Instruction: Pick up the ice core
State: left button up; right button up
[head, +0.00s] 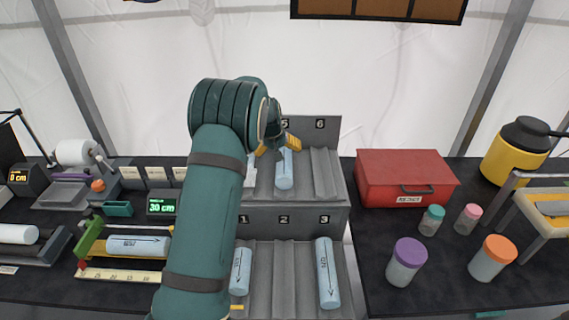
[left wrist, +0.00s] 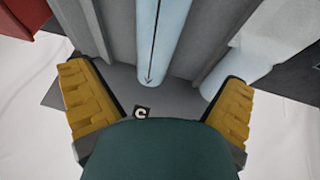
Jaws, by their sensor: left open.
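A pale blue ice core (head: 284,172) with a dark arrow lies in the upper rack near label 5. It also shows in the left wrist view (left wrist: 166,35), running between the fingers' lines. My left gripper (head: 277,146) is over the far end of this core, its yellow fingers apart. In the left wrist view the open gripper (left wrist: 160,102) has nothing between its fingers. A second pale core (left wrist: 222,78) lies in the neighbouring slot; my arm hides most of it in the head view. My right gripper is not in view.
The lower rack (head: 285,285) holds cores at slot 1 (head: 240,270) and slot 3 (head: 327,272). Another core (head: 138,246) lies on a measuring stand at left. A red box (head: 405,178) and several lidded jars, one purple-topped (head: 406,262), stand at right.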

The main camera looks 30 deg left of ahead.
aim_at(284, 163)
pick_arm(q)
jog(key=x, duration=0.9)
jog(key=shift+w+d+f+p, duration=0.1)
jog(key=shift+w+d+p, duration=0.05)
jog(key=shift+w+p, duration=0.15)
jog(key=shift+s, duration=0.1)
jog(key=shift+c, duration=0.3)
jog(key=c, duration=1.4)
